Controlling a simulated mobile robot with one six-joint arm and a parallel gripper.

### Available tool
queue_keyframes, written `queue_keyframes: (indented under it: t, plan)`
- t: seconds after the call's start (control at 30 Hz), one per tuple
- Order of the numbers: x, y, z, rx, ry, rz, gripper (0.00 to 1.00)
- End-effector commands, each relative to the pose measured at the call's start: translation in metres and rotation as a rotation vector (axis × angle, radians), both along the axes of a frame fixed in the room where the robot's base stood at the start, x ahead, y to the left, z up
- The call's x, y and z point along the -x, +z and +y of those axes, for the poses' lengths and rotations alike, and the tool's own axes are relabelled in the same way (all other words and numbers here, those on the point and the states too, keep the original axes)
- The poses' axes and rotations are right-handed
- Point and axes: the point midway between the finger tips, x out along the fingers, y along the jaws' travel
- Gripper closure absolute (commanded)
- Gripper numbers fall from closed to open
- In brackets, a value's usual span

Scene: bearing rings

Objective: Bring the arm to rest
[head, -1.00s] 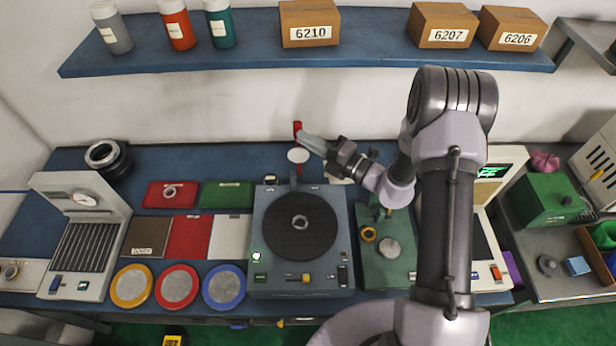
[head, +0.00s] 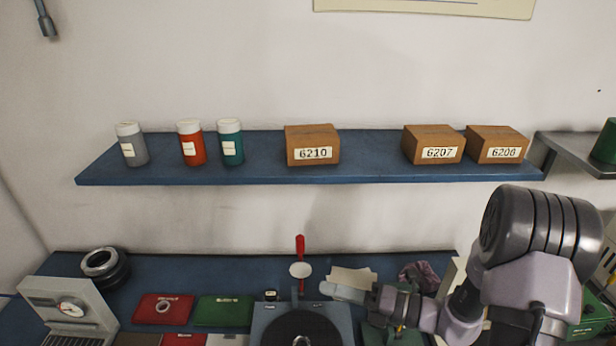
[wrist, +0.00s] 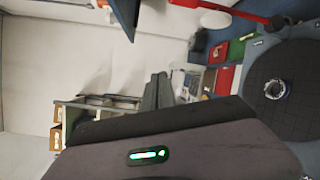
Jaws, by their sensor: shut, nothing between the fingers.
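My arm reaches in from the right in the head view. My gripper (head: 326,289) points left above the bench, just right of the red-handled lever (head: 300,247). Its fingers also show in the wrist view (wrist: 158,82), close together and empty. The dark round plate (head: 302,327) of the grey machine is below and left of the gripper, cut by the bottom edge. A bearing ring (wrist: 276,89) lies on that plate in the wrist view. Another small ring (head: 163,307) lies on the red tray (head: 160,309).
A blue wall shelf (head: 240,172) above the bench carries three bottles and boxes labelled 6210 (head: 312,145), 6207 (head: 432,144) and 6206 (head: 497,144). A green tray (head: 223,311) lies beside the red one.

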Motion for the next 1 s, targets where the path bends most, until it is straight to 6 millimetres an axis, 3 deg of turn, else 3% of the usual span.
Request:
queue_keyframes:
  t: [0.03,0.13,0.23,0.33,0.5,0.6,1.0]
  plan:
    - [0.025,-0.005,0.023,0.147,0.145,-0.16,1.0]
    - [0.091,-0.011,0.053,0.484,0.484,-0.553,1.0]
    - [0.148,-0.033,0.051,0.808,0.812,-0.967,1.0]
    - [0.182,-0.055,0.029,1.116,1.123,-1.376,1.0]
    - [0.197,-0.064,-0.011,1.521,1.514,-1.864,1.0]
    - [0.198,-0.058,-0.023,1.645,1.631,-1.988,1.0]
    - [0.197,-0.051,-0.027,1.686,1.668,-2.021,1.0]
